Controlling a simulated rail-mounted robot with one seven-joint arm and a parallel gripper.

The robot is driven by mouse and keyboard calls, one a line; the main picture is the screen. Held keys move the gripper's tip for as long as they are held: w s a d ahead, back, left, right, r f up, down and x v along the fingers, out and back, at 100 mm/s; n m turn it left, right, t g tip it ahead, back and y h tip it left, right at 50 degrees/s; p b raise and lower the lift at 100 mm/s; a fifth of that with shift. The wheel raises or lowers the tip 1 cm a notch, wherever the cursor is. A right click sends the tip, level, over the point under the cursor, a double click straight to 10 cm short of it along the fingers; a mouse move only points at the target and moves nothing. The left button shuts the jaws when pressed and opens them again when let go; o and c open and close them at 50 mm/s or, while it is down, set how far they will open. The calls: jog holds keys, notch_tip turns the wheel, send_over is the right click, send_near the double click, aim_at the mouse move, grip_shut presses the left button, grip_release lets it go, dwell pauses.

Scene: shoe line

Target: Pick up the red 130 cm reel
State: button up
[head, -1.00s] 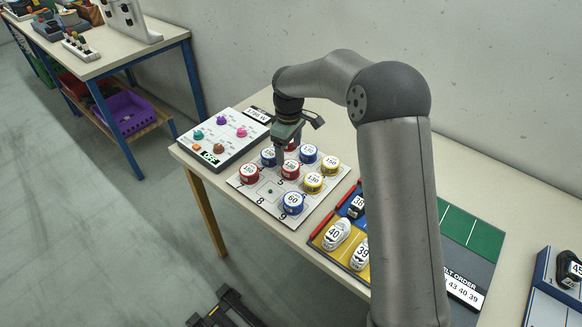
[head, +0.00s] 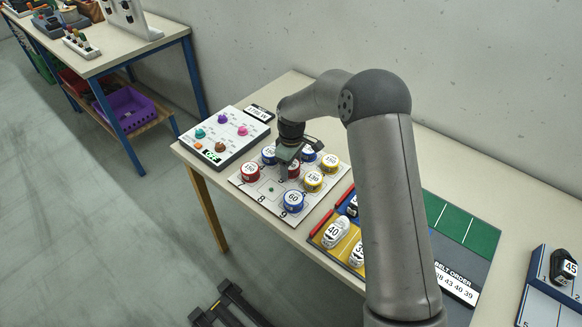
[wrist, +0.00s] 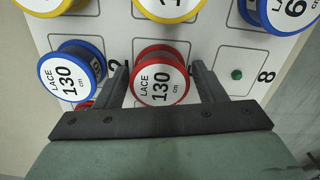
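The red 130 cm reel (wrist: 160,76), with a white top label reading LACE 130 cm, stands on the white numbered board (wrist: 120,22). In the wrist view it lies between the two fingers of my gripper (wrist: 161,84), which are open with one finger on each side. I cannot tell whether either finger touches it. In the head view my gripper (head: 286,160) is over the middle of the board and partly covers the red reel (head: 293,172).
A blue 130 cm reel (wrist: 72,77) stands close to the left finger. A yellow reel (wrist: 170,8) and a blue 60 reel (wrist: 280,12) are nearby. A green peg (wrist: 237,74) stands in an empty cell at right. A knob panel (head: 225,135) lies left of the board.

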jog(key=c, duration=0.6)
jog(key=shift+c, duration=0.2)
